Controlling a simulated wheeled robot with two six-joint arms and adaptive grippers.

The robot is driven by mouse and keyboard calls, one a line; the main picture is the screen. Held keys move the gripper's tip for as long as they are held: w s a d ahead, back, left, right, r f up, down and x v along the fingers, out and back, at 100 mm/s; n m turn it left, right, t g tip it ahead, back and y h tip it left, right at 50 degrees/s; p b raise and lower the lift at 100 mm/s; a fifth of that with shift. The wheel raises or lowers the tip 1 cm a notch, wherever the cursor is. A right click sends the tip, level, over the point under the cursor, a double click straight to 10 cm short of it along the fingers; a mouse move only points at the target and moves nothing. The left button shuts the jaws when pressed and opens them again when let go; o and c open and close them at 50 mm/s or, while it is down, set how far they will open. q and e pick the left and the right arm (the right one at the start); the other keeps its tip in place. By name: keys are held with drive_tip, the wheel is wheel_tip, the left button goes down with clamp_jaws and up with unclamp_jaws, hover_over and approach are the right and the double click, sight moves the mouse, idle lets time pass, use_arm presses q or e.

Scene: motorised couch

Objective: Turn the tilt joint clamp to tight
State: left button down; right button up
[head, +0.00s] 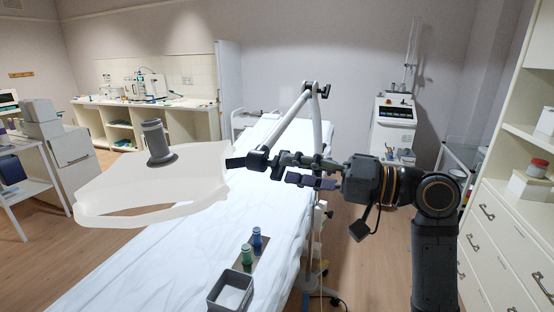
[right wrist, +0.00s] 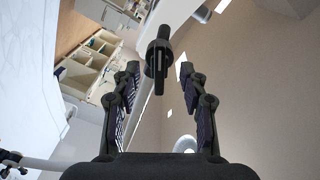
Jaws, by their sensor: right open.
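A pale translucent shield (head: 110,190) with a grey upright cylinder (head: 154,138) hangs from a jointed white arm (head: 292,124) over the bed. The dark tilt joint clamp (head: 258,160) sits where the arm meets the shield's right edge. In the right wrist view the clamp (right wrist: 158,58) shows as a black knob with a dark bar, ahead and between the fingers. My right gripper (head: 286,169) comes from the right, open, its fingertips close to the clamp. The wrist view shows a gap on both sides, with no clear contact. My left gripper is not in view.
Below lies a bed (head: 150,265) with a white sheet. A grey open box (head: 231,292), a green bottle (head: 247,254) and a blue bottle (head: 257,239) stand at its right side. A drawer cabinet (head: 500,235) stands at the right. Counters line the back left.

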sight(285, 168)
drive_tip(key=shift+p+x, duration=0.4)
drive_tip(key=shift+x, duration=1.7)
drive_tip(key=shift+c, duration=0.5)
drive_tip(key=c, duration=0.5)
drive_tip(key=o, duration=0.6)
drive_tip(key=shift+d, duration=0.1)
drive_tip(key=v, duration=1.2)
